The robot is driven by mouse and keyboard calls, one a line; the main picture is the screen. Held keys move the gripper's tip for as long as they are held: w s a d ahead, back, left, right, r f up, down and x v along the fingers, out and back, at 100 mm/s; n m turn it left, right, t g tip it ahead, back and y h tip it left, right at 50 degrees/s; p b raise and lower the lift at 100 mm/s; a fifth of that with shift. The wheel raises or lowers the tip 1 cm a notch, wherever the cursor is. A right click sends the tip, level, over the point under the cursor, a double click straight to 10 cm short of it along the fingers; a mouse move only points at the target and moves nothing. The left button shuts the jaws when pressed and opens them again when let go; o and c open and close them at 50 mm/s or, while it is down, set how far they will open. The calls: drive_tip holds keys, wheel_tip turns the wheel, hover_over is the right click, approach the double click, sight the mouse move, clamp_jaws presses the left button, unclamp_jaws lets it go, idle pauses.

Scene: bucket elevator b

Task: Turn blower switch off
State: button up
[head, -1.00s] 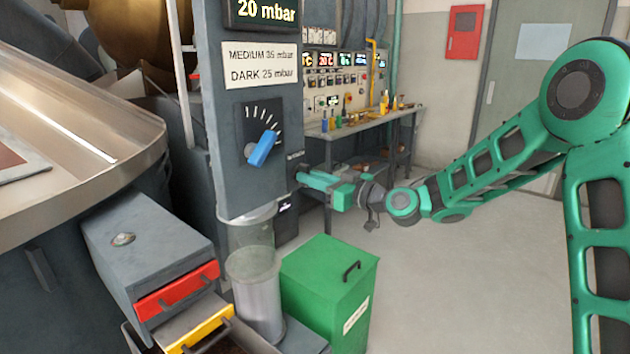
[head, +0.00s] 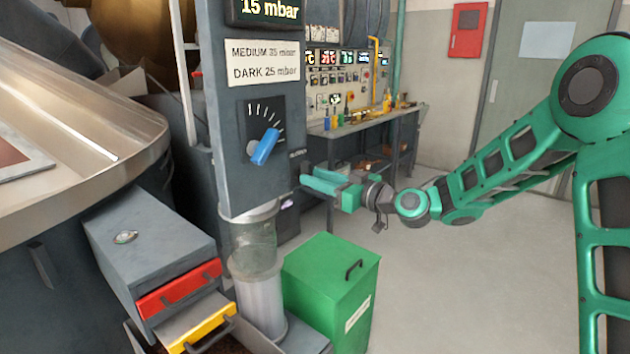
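The grey control column (head: 240,185) stands left of centre. On its front is a blue knob (head: 265,147) on a black dial plate with white tick marks. A display (head: 268,10) above reads 15 mbar. A small dark label shows at the column's right edge, beside my gripper; I cannot make out a blower switch there. My gripper (head: 305,180) points left, with its fingertips close to the column's right side. Whether they touch it is unclear. The fingers are seen side-on, and their gap cannot be made out. Nothing is visibly held.
A white sign (head: 262,63) on the column reads MEDIUM 35 mbar, DARK 25 mbar. A green bin (head: 330,290) and a glass cylinder (head: 255,245) stand below the gripper. A grey drawer box (head: 150,245) is at lower left. Open floor lies to the right.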

drive_tip(key=v, duration=0.9)
drive_tip(key=shift+s+d+f, duration=0.1)
drive_tip(key=shift+d+f, duration=0.05)
drive_tip(key=s+d+f+m+g+h, duration=0.3)
drive_tip(key=s+d+f+h, duration=0.35)
drive_tip(key=d, duration=0.45)
drive_tip(key=s+d+f+m+g+h, duration=0.3)
drive_tip(key=s+d+f+h, duration=0.25)
drive_tip(key=s+d, duration=0.4)
drive_tip(key=s+d+m+g, duration=0.1)
drive_tip(key=s+d+m, duration=0.2)
drive_tip(key=s, duration=0.5)
drive_tip(key=s+d+m+g+h, duration=0.1)
drive_tip(key=s+d+m+g, duration=0.1)
drive_tip(key=s+d+m, duration=0.2)
drive_tip(key=s+d+m+g+h, duration=0.1)
drive_tip(key=s+d+m+g, duration=0.1)
drive_tip(key=s+d+m, duration=0.2)
drive_tip(key=s+d, duration=0.3)
drive_tip(key=s, duration=0.4)
drive_tip(key=shift+s+d, duration=0.2)
drive_tip(key=shift+s, duration=0.2)
drive_tip(key=shift+f, duration=0.1)
